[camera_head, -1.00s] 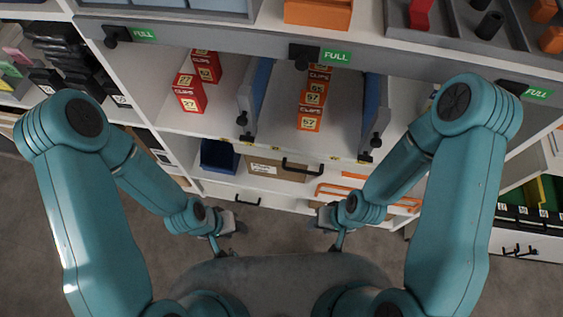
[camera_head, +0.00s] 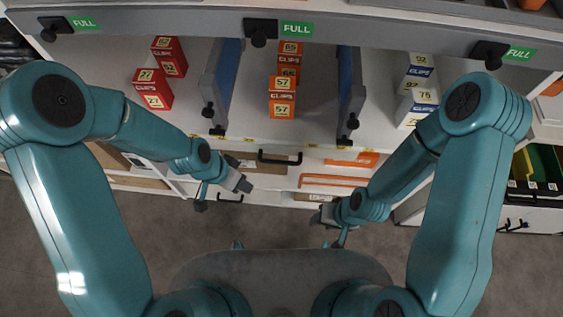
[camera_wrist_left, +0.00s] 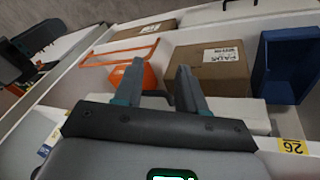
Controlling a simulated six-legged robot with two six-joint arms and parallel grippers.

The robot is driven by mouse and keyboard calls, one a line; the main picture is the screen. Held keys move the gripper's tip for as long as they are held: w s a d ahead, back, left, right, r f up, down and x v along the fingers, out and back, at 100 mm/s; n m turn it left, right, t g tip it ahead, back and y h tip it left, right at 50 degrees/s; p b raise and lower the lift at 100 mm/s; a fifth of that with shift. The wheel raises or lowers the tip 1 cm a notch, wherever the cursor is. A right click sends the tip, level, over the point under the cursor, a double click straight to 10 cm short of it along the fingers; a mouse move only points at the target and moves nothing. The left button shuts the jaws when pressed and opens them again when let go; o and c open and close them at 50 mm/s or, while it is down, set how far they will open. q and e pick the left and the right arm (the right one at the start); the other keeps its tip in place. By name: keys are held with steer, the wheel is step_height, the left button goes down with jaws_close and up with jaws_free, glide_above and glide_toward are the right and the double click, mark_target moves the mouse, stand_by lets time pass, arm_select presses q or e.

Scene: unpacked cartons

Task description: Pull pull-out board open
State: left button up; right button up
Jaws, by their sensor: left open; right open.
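A black bar handle (camera_head: 280,158) sits on a white front just under the shelf edge in the head view; this looks like the pull-out board. The board's white front (camera_wrist_left: 240,112) also shows in the left wrist view, with a dark handle partly hidden behind my fingers. My left gripper (camera_head: 245,186) is open and empty, below and left of the handle in the head view. Its two fingers (camera_wrist_left: 158,75) are spread apart in the wrist view. My right gripper (camera_head: 320,217) is open and empty, low and right of the handle.
Above are red boxes (camera_head: 152,88), orange boxes (camera_head: 282,98) and dividers (camera_head: 216,88). A cardboard box (camera_wrist_left: 210,68), an orange bin (camera_wrist_left: 128,62) and a blue bin (camera_wrist_left: 285,65) sit in the shelving. The floor (camera_head: 90,235) before it is clear.

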arm_select(q)
steer(key=w+d+r+m+b, duration=0.3)
steer(key=w+r+m+b, duration=0.15)
steer(key=m, duration=0.25)
steer(key=m+b, duration=0.1)
steer(key=m, duration=0.5)
glide_toward(284, 162)
steer(key=shift+h, duration=0.4)
steer(key=b+x, duration=0.1)
steer(key=x, duration=0.7)
steer(key=shift+a+b, duration=0.25)
steer(key=shift+b, duration=0.1)
arm_select(e)
step_height(284, 162, down, 10)
steer(key=shift+r, duration=0.25)
arm_select(q)
jaws_close()
